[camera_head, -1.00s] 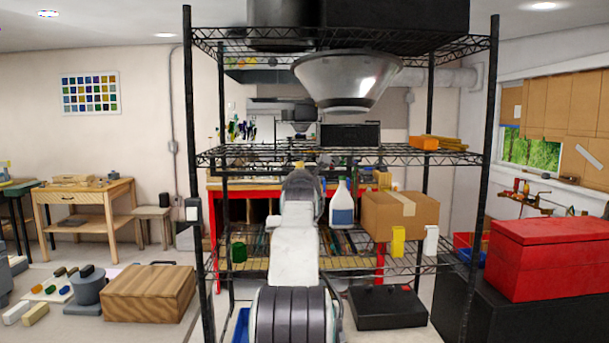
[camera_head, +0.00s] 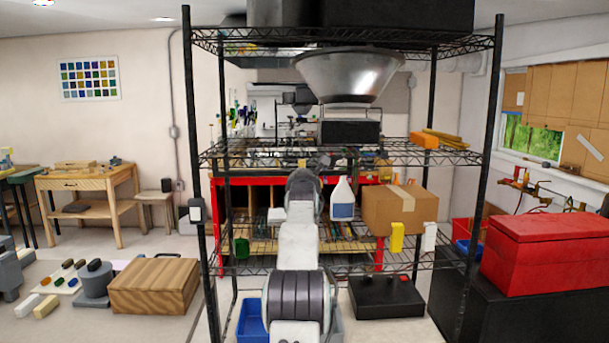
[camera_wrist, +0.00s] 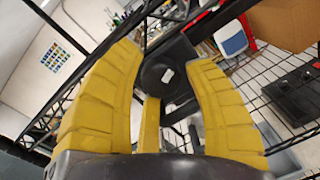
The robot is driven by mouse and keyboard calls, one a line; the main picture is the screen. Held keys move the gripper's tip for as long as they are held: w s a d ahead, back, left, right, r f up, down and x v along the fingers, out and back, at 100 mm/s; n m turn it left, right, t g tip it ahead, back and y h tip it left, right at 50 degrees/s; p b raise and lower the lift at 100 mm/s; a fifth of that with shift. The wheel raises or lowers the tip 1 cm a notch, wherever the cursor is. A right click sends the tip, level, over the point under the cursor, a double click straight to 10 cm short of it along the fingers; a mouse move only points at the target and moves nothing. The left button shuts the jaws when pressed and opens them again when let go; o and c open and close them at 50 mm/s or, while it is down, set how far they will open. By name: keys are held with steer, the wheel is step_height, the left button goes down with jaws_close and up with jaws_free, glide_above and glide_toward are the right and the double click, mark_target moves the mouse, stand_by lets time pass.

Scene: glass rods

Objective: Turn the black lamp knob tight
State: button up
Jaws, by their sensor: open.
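A round black knob (camera_wrist: 160,74) with a small white mark shows in the wrist view, mounted on a dark body by the wire rack. In the head view my arm reaches to the middle of the rack and hides the gripper and the knob.
The black wire rack (camera_head: 470,170) surrounds the work area. A metal lamp shade (camera_head: 347,78) hangs above my arm. On the rack stand a white-and-blue bottle (camera_head: 342,199) and a cardboard box (camera_head: 398,208). A red toolbox (camera_head: 548,255) is at right.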

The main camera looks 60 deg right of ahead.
steer(key=shift+c, duration=0.3)
steer(key=c, duration=0.9)
steer(key=shift+o, duration=0.2)
steer(key=shift+r+m+p, duration=0.15)
steer(key=shift+m+p, duration=0.2)
steer(key=shift+m, duration=2.05)
steer(key=o, duration=0.9)
steer(key=shift+w, duration=0.1)
steer(key=shift+f, duration=0.2)
